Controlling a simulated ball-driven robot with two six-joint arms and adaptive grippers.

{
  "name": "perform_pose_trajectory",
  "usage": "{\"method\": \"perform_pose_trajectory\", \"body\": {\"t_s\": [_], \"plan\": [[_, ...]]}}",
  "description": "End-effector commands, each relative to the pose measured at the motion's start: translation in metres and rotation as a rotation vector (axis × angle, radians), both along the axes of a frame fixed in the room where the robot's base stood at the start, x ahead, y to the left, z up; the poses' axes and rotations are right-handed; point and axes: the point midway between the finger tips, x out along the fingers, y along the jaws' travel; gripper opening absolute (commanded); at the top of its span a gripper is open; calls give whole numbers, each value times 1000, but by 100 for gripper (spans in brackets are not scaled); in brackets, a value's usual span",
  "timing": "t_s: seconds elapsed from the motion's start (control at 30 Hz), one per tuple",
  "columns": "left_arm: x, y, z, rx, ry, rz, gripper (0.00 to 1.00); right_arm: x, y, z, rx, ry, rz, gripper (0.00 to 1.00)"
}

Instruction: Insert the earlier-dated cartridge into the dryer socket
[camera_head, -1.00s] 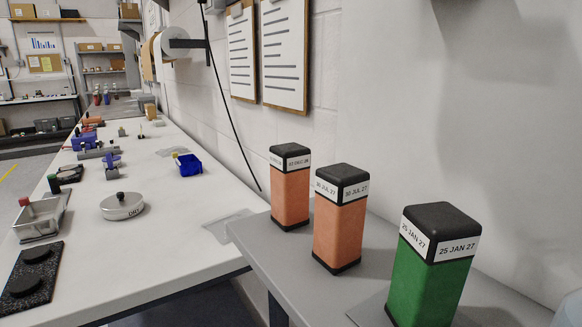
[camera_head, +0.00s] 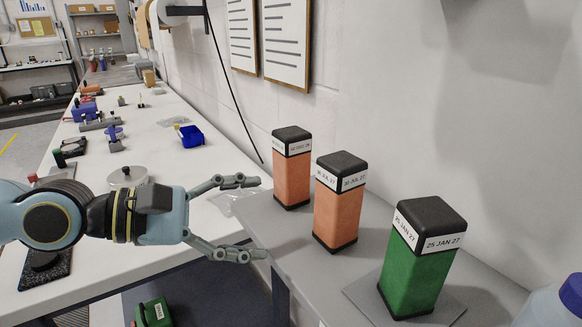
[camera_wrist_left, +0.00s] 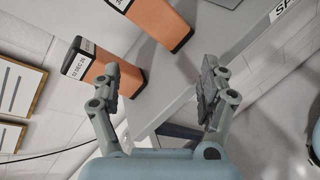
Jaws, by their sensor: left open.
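Three upright cartridges stand on the grey shelf (camera_head: 300,255). The far orange cartridge (camera_head: 291,178) has a label ending DEC 26. The middle orange cartridge (camera_head: 338,212) reads 30 JUL 27, and the near green cartridge (camera_head: 412,275) reads 25 JAN 27. My left gripper (camera_head: 255,218) is open and empty, left of the two orange cartridges and apart from them. In the left wrist view, the DEC 26 cartridge (camera_wrist_left: 92,62) shows beyond one finger of the left gripper (camera_wrist_left: 162,80). The middle orange cartridge (camera_wrist_left: 162,22) shows above it. I cannot identify the dryer socket. My right gripper is out of view.
A round lidded piece (camera_head: 127,176) marked DRY in the earlier view stands on the white bench (camera_head: 165,160), with a blue bin (camera_head: 191,136) farther back. A green labelled object (camera_head: 153,313) is low at the bottom. A blue-capped container (camera_head: 572,295) is at the lower right.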

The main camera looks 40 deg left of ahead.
Motion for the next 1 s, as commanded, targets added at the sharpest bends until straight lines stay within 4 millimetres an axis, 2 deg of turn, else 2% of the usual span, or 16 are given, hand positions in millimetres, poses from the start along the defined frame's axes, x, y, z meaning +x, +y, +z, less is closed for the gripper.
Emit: {"method": "perform_pose_trajectory", "body": {"t_s": [0.1,0.2,0.3,0.43,0.6,0.7,1.0], "plan": [[22,31,31,-386,87,139,77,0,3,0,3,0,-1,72],[37,53,52,-635,132,222,77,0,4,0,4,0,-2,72],[47,67,65,-787,149,268,77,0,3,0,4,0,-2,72],[56,73,69,-861,153,291,77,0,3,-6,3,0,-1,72],[78,64,67,-867,147,288,77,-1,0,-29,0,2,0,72],[86,64,71,-865,146,300,77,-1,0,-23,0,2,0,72],[102,53,71,-861,153,290,77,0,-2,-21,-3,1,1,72]]}}
